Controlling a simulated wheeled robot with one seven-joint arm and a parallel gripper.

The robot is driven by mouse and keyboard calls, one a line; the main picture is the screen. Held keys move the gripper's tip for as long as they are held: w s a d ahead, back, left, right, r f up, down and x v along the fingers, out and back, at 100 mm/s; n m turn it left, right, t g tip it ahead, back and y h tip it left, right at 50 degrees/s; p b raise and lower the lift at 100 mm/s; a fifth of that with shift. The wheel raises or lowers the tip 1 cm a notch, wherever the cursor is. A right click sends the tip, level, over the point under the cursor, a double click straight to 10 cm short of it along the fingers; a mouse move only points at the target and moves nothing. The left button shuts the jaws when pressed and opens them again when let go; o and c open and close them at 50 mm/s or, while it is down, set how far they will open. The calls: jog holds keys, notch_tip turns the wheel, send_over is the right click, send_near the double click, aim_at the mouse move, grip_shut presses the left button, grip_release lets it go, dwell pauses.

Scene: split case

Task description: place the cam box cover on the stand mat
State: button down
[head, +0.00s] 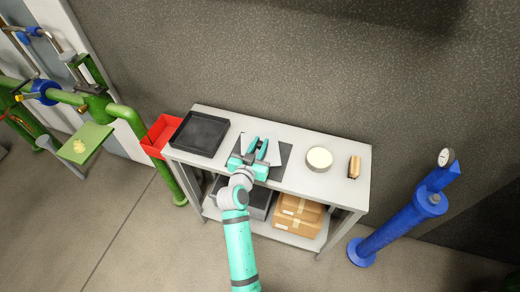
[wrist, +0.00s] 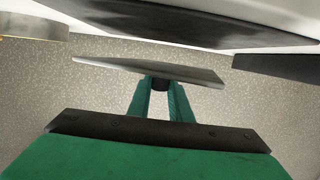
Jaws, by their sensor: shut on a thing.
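The cam box cover is a thin, light grey flat plate (wrist: 120,66) with a dark knob on its underside as the wrist view shows it. It also shows in the head view (head: 274,152), partly behind the fingers. My gripper (wrist: 161,92) is shut on the knob, and the plate is slightly tilted in the wrist view. In the head view my gripper (head: 257,150) is over the dark flat mat (head: 285,159) at the middle of the table. The mat is partly hidden by the plate and my arm. I cannot tell how high the plate is above it.
A black tray (head: 201,132) lies on the table's left end, beside a red bin (head: 160,134). A round cream-topped item (head: 319,158) and a brush-like item (head: 354,166) are to the right. Cardboard boxes (head: 298,213) sit on the lower shelf. A blue post (head: 400,225) stands right.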

jog(key=shift+w+f, duration=0.25)
jog(key=shift+w, duration=0.05)
jog(key=shift+f, duration=1.5)
jog(key=shift+f, duration=0.1)
jog(key=c, duration=1.6)
grip_release()
